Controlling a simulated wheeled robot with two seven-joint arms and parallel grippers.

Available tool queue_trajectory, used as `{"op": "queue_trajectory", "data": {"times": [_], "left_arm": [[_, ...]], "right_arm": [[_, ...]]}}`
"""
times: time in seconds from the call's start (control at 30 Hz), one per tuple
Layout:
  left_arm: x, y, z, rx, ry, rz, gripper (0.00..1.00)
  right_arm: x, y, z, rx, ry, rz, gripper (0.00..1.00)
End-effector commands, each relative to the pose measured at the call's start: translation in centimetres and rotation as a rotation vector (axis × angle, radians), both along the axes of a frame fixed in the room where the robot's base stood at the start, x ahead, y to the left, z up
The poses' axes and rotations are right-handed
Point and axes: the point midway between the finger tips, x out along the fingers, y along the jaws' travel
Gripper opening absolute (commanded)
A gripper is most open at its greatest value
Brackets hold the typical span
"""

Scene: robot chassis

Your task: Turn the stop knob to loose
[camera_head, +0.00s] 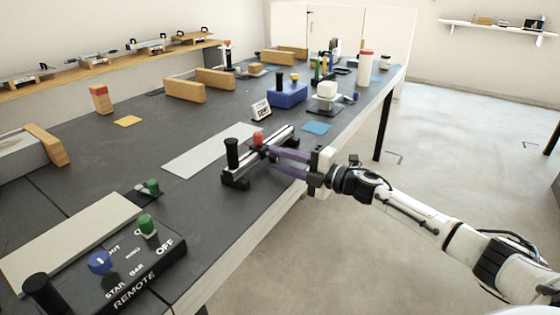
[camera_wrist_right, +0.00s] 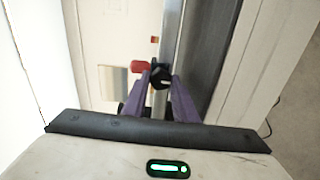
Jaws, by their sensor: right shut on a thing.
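A metal rail fixture (camera_head: 262,160) lies near the right edge of the dark bench, with a tall black handle (camera_head: 233,153) at its near end. A red knob (camera_head: 258,138) stands on the rail; it also shows in the right wrist view (camera_wrist_right: 138,67). My right gripper (camera_head: 269,155) reaches in from the right with its purple fingers over the rail. In the right wrist view, the fingertips (camera_wrist_right: 160,84) are shut on a small black knob (camera_wrist_right: 160,76) beside the red one. In the head view the fingers hide this knob. My left gripper is not in view.
A black remote box (camera_head: 128,262) with blue and green knobs sits at the near left. A pale flat plate (camera_head: 212,150) lies left of the rail. A blue block (camera_head: 287,95) and a white sign (camera_head: 261,110) stand behind it. Floor to the right is clear.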

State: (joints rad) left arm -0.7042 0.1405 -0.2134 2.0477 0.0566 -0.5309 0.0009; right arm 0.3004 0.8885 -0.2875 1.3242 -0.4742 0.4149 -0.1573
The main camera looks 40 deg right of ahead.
Motion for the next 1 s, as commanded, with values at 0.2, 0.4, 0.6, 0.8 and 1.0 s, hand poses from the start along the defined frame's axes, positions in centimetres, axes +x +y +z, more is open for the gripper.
{"op": "queue_trajectory", "data": {"times": [0.2,0.4,0.6,0.8,1.0], "left_arm": [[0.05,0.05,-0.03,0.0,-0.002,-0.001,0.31],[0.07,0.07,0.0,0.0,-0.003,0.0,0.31],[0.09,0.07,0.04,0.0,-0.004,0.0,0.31],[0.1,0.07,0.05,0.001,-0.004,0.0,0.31],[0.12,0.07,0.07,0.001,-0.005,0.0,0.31]], "right_arm": [[-0.03,0.07,-0.03,-0.022,-0.009,0.002,0.03],[-0.02,0.08,-0.03,-0.023,-0.01,0.002,0.03],[-0.03,0.09,-0.03,-0.022,-0.009,0.002,0.36],[-0.02,0.05,-0.03,-0.022,-0.009,0.001,0.45],[-0.19,-0.04,-0.06,-0.023,-0.008,0.001,0.45]]}}
